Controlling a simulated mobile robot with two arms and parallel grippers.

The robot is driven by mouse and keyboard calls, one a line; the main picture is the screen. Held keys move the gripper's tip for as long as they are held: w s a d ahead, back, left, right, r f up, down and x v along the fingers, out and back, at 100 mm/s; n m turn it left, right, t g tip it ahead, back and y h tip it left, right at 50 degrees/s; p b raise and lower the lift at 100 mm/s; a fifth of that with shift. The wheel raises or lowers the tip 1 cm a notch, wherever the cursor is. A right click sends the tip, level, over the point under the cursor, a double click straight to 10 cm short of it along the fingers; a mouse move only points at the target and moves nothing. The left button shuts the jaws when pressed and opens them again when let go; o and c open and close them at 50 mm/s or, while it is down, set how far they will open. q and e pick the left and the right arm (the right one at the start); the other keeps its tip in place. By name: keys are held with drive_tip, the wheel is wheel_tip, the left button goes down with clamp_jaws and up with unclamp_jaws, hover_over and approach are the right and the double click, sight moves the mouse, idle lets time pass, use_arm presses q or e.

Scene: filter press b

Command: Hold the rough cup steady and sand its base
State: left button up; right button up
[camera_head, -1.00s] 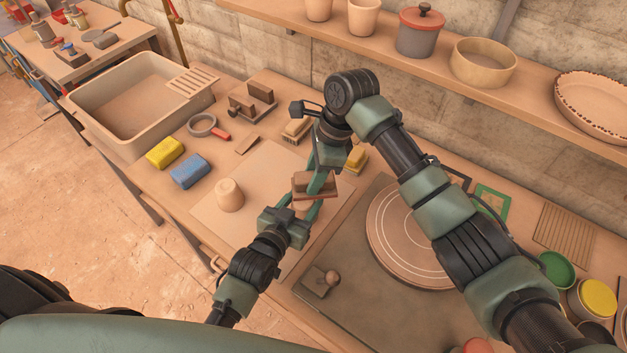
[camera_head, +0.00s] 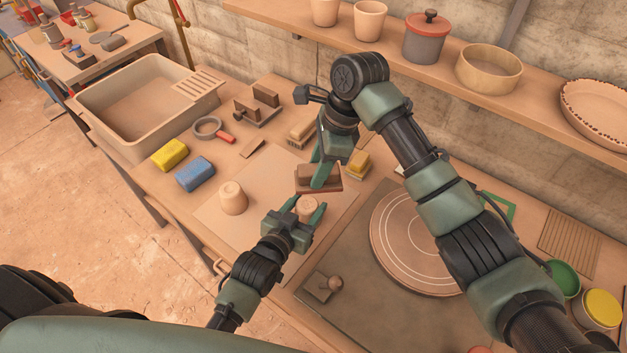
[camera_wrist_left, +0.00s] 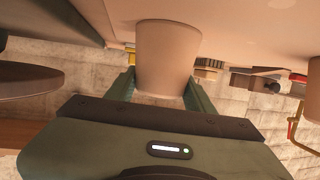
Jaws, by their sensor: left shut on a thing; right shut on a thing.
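My left gripper (camera_head: 304,213) is shut on the rough clay cup (camera_head: 307,206), one finger on each side. The cup is base up, its wide end toward the board (camera_head: 262,172). In the left wrist view the cup (camera_wrist_left: 168,60) sits between the two fingers (camera_wrist_left: 162,92), and that view appears upside down. My right gripper (camera_head: 325,168) is shut on a brown sanding block (camera_head: 318,184) with a reddish-brown flat underside. The block is just beyond the cup in the head view, with the cup's base showing clear of it. I cannot tell the exact height gap.
A second clay cup (camera_head: 233,198) stands left on the board. Blue (camera_head: 195,174) and yellow (camera_head: 169,154) sponges lie near the sink (camera_head: 135,140). A round turntable (camera_head: 415,240) is to the right. Brushes (camera_head: 302,134) and a yellow-based block (camera_head: 357,164) lie behind.

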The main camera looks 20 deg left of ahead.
drive_tip(key=shift+f, duration=0.1)
drive_tip(key=shift+a+f, duration=0.1)
drive_tip(key=shift+f, duration=3.2)
drive_tip(key=shift+f, duration=0.35)
drive_tip(key=shift+s, duration=0.1)
